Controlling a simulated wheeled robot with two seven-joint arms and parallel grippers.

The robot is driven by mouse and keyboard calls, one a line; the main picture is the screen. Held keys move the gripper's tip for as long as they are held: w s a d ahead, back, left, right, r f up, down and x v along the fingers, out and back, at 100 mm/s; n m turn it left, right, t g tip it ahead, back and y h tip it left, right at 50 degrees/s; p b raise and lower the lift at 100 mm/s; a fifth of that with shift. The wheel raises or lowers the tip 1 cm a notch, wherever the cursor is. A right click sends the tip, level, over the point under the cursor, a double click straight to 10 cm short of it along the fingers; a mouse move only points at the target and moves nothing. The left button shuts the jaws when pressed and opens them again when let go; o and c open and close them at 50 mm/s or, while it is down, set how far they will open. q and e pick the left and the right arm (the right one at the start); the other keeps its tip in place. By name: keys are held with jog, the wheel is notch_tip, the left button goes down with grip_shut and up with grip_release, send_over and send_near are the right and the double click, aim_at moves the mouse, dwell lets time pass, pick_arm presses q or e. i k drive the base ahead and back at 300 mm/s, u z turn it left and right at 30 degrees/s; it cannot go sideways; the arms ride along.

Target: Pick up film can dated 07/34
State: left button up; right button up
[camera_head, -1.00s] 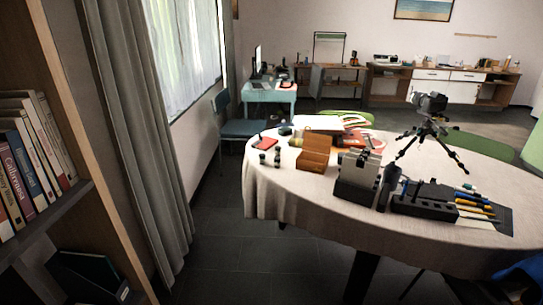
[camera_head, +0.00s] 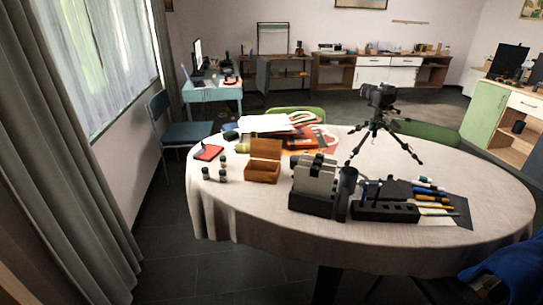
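Several small dark film cans with pale lids (camera_head: 222,172) stand in a small group near the left edge of the round table (camera_head: 262,215). They are too small here for any date to be read, so I cannot tell which one is dated 07/34. An open brown wooden box (camera_head: 262,172) stands just right of them. Neither of my grippers shows in the head view.
A red item (camera_head: 208,152) lies behind the cans. A grey and black device (camera_head: 314,182), a pen tray (camera_head: 386,211) and a camera on a tripod (camera_head: 377,98) stand to the right. Dark floor (camera_head: 215,262) is clear before the table's left side.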

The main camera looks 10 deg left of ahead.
aim_at(223, 160)
jog(key=z, duration=0.25)
jog(key=i, duration=0.85)
jog(key=u, duration=0.1)
